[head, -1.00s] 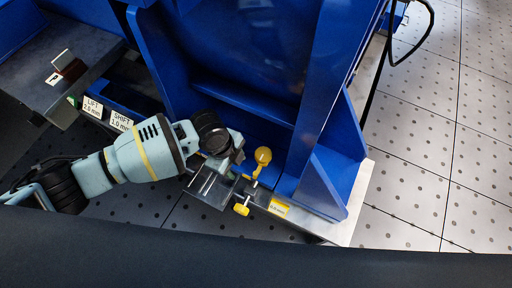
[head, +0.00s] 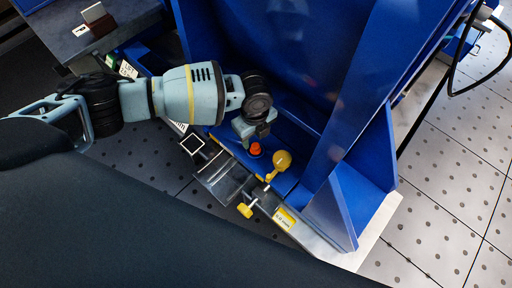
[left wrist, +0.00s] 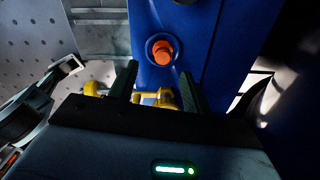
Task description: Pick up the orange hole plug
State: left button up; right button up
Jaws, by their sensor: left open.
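The orange hole plug (head: 255,149) sits low on the blue frame, just below my left gripper (head: 252,142) in the head view. In the left wrist view the orange hole plug (left wrist: 162,51) stands in a round, dark-rimmed hole in the blue surface. My left gripper (left wrist: 160,85) is open there, its two dark fingers apart. The plug appears beyond the fingertips and between their lines, and nothing is held. Whether the fingers touch the plug cannot be told. My right gripper is not in view.
A yellow ball-ended handle (head: 282,159) stands close right of the plug, with a yellow knob (head: 245,210) in front. Tall blue frame walls (head: 352,125) rise behind and to the right. A metal bracket (head: 222,178) lies at the front left. Tiled floor (head: 440,215) is clear at right.

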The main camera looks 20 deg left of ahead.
aim_at(255, 145)
pick_arm(q)
jog(key=shift+w+f, duration=0.1)
jog(key=shift+f, duration=0.3)
jog(key=f+b, duration=0.2)
jog(key=f, duration=0.2)
jog(key=shift+w+f, duration=0.15)
jog(key=shift+w, duration=0.05)
jog(key=shift+c, duration=0.3)
jog(key=c, duration=1)
